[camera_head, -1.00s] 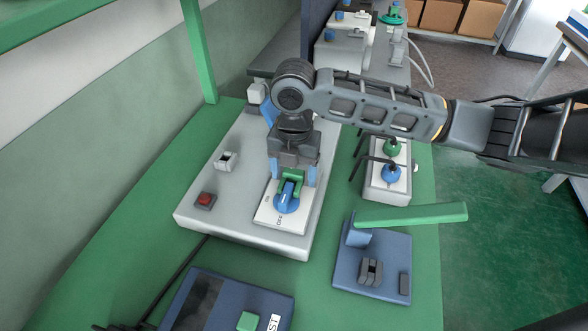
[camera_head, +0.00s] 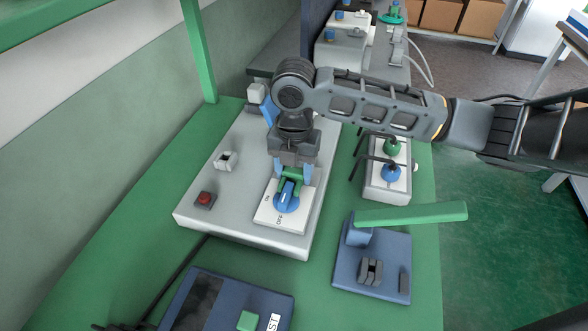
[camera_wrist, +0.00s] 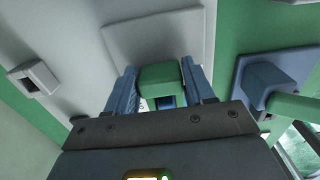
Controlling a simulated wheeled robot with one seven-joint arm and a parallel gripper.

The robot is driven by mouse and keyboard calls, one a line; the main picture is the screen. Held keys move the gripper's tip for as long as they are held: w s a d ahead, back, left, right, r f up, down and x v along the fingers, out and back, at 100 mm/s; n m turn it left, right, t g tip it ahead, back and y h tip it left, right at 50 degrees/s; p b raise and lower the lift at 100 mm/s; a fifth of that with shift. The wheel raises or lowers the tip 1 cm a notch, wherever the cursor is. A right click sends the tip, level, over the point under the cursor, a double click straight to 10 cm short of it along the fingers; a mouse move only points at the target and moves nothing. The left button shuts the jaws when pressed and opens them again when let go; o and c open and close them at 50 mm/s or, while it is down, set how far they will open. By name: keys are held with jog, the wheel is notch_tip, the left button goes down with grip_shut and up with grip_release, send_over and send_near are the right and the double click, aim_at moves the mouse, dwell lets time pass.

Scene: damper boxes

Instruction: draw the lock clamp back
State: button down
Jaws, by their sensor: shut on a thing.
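The green lock clamp (camera_head: 292,185) sits at the blue rotary knob (camera_head: 287,199) on a white plate (camera_head: 268,217). My gripper (camera_head: 292,178) points down over the plate, its blue fingers shut on the clamp from both sides. In the wrist view the green clamp (camera_wrist: 160,78) lies between the two blue fingers of my gripper (camera_wrist: 160,90). The knob is partly hidden by the clamp in the head view. How far the clamp overlaps the knob I cannot tell.
The plate lies on a light grey box (camera_head: 222,205) with a red button (camera_head: 205,199) and a small white socket (camera_head: 226,160). To the right stand a box with green and blue knobs (camera_head: 387,185) and a blue base (camera_head: 372,275) with a long green lever (camera_head: 412,214).

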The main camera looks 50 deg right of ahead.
jog(key=shift+w+d+b, duration=0.2)
jog(key=shift+w+d, duration=0.15)
jog(key=shift+d, duration=0.45)
jog(key=shift+w+d+b, duration=0.2)
jog(key=shift+w+d, duration=0.1)
jog(key=shift+d, duration=0.45)
jog(key=shift+c, duration=2.4)
grip_release()
jog(key=shift+r, duration=0.15)
notch_tip(320, 180, up, 8)
jog(key=shift+f+b, duration=0.2)
jog(key=shift+b, duration=0.1)
